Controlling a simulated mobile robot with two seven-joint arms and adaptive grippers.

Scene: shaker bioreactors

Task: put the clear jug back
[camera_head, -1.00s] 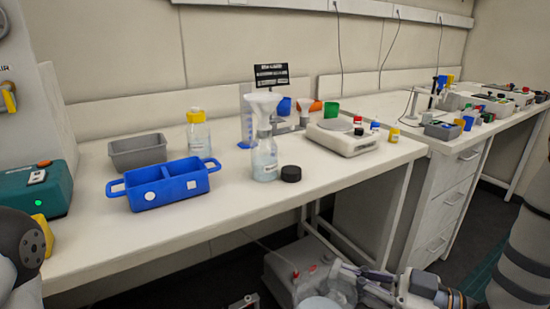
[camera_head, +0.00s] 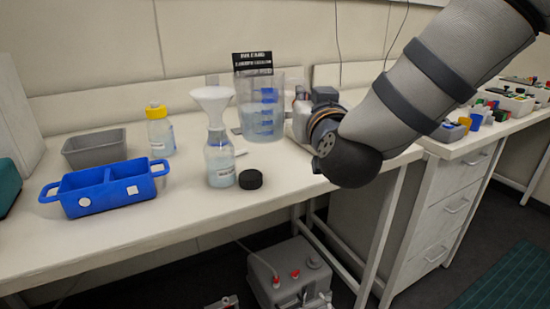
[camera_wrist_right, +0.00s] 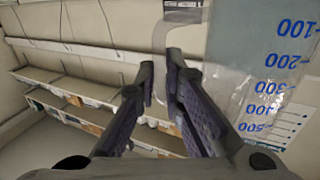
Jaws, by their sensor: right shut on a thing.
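The clear jug (camera_head: 278,92) is upright over the back of the bench in the head view, just right of the funnel bottle. Its blue scale shows large and upside down in the wrist view (camera_wrist_right: 228,60). My right gripper (camera_head: 300,100) comes in from the right, mostly hidden by its own arm in the head view. In the wrist view the right gripper (camera_wrist_right: 160,85) has its two fingers closed on the jug's clear handle (camera_wrist_right: 160,38). I cannot tell whether the jug's base touches the bench. My left gripper is not in view.
A bottle with a white funnel (camera_head: 220,165) and a black cap (camera_head: 251,179) stand close in front of the jug. A blue two-part tray (camera_head: 105,188), a grey bin (camera_head: 94,148) and a yellow-capped bottle (camera_head: 160,132) are at left. A black sign (camera_head: 252,61) stands behind.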

